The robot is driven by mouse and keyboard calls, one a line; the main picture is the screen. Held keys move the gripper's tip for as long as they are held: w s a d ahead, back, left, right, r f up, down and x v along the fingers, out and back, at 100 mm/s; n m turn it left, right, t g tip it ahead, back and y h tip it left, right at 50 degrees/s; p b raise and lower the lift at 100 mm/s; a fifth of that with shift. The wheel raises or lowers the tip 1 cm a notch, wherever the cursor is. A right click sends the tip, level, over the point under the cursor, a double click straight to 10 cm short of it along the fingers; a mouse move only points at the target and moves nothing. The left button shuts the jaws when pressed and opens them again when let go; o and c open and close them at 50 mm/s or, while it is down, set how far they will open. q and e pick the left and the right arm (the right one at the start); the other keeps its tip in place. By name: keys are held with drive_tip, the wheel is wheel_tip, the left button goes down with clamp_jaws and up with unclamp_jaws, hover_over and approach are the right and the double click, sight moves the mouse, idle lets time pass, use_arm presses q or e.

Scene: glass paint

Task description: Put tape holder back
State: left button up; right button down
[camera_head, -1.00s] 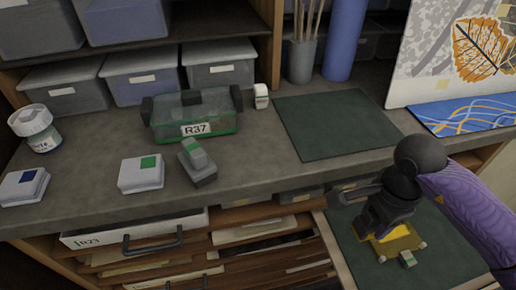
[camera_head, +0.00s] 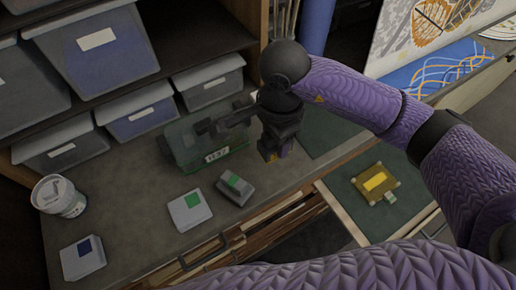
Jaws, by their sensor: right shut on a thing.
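My right gripper (camera_head: 274,150) is over the grey worktop, just right of the green see-through box labelled R37 (camera_head: 212,160). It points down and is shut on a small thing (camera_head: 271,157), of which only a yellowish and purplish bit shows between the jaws. I cannot tell whether this is the tape holder. In the open drawer, a yellow plate with pale corners (camera_head: 358,184) lies on a dark green mat, with a small white-and-green block (camera_head: 390,197) at its edge. My left gripper is out of view.
Grey blocks with green tops (camera_head: 189,210) (camera_head: 234,188) and one with a blue top (camera_head: 82,258) stand on the worktop. Lidded bins (camera_head: 140,110) line the shelf. A green mat (camera_head: 330,133) lies right of the gripper.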

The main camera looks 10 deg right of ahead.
wheel_tip(320, 180, down, 7)
drive_tip(key=shift+d+r+b, duration=0.1)
drive_tip(key=shift+d+b, duration=0.05)
drive_tip(key=shift+b, duration=0.25)
drive_tip(key=shift+c, duration=0.6)
unclamp_jaws()
wheel_tip(320, 180, up, 12)
drive_tip(key=shift+r+p, duration=0.2)
drive_tip(key=shift+p, duration=0.35)
